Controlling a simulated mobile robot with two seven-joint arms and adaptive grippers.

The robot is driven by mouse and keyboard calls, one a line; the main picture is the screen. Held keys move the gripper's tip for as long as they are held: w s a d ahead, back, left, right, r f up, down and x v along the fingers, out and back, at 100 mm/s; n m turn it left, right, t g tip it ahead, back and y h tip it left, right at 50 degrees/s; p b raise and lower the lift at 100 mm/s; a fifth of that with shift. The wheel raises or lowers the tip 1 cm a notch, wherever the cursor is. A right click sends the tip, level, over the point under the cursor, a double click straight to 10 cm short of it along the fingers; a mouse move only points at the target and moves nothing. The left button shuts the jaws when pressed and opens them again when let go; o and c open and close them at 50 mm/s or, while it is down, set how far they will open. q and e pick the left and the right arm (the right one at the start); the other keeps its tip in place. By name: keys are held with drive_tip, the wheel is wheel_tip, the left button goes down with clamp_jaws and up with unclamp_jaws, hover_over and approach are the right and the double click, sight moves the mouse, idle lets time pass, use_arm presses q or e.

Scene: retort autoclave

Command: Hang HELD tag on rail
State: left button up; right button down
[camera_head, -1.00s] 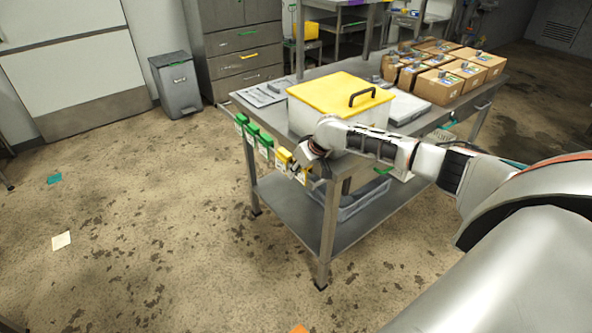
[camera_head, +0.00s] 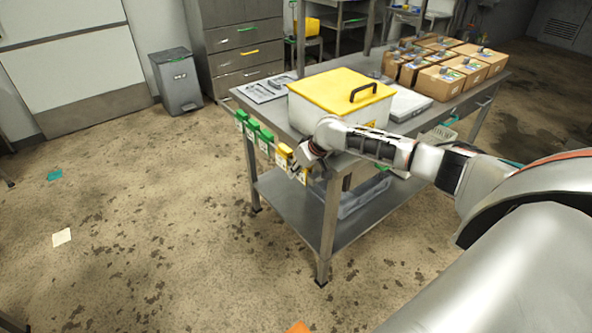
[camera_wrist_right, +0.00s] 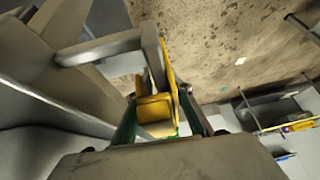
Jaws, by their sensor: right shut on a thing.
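My right gripper (camera_head: 299,172) is at the near left edge of the steel table, beside a row of hanging tags. In the right wrist view its fingers (camera_wrist_right: 160,115) are shut on a yellow tag (camera_wrist_right: 155,107); its lettering cannot be read. Two green tags (camera_head: 252,131) (camera_head: 265,140), another green one (camera_head: 241,118) and a yellow tag (camera_head: 284,155) hang along the table edge. The rail behind them is too small to make out clearly in the head view. Whether the gripped tag touches the rail cannot be told. My left gripper is out of view.
A white box with a yellow lid (camera_head: 343,88) stands on the table (camera_head: 262,104) close behind my right wrist. Cardboard boxes (camera_head: 440,83) stand at the far right. A grey tray (camera_head: 362,197) lies on the lower shelf.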

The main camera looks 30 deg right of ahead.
drive_tip(key=shift+s+d+f+h, duration=0.2)
drive_tip(key=shift+d+f, duration=0.25)
drive_tip(key=shift+d, duration=0.4)
drive_tip(key=shift+s+d+f+h, duration=0.15)
drive_tip(key=shift+d+f, duration=0.3)
drive_tip(key=shift+d, duration=0.35)
drive_tip(key=c, duration=1.7)
unclamp_jaws()
drive_tip(key=shift+d, duration=0.15)
drive_tip(key=shift+r, duration=0.1)
drive_tip(key=v, duration=0.5)
drive_tip(key=a+v, duration=0.1)
drive_tip(key=v, duration=0.2)
drive_tip(key=shift+w+r, duration=0.15)
drive_tip(key=shift+w, duration=0.1)
